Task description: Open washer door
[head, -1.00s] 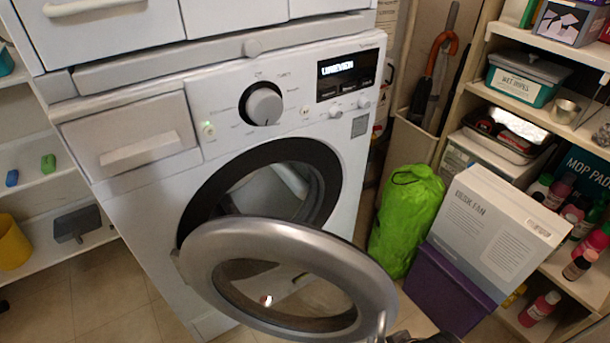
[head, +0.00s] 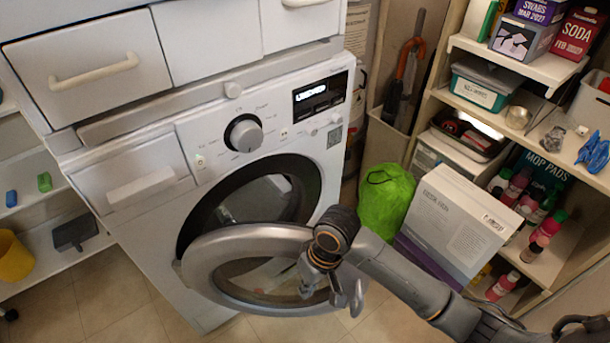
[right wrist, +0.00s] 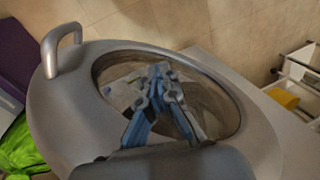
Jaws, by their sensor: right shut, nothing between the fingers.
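The white washer (head: 250,185) stands in the middle of the head view. Its round grey door (head: 205,250) stands open, swung out from the dark-rimmed opening (head: 200,215) and hinged at the left. The door's handle (head: 357,298) is at its free right edge; it also shows in the right wrist view (right wrist: 62,48). My right gripper (head: 308,288) is at the door's ring near the free side. In the right wrist view its blue-grey fingers (right wrist: 157,72) are shut and empty, over the door's window. Whether they touch the door I cannot tell. My left gripper is out of view.
A desk fan box (head: 455,215) on a purple box and a green bag (head: 385,200) stand right of the washer. Shelves (head: 520,62) with bottles and boxes line the right. A yellow bin (head: 14,257) sits on the left shelf. Floor in front is bare.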

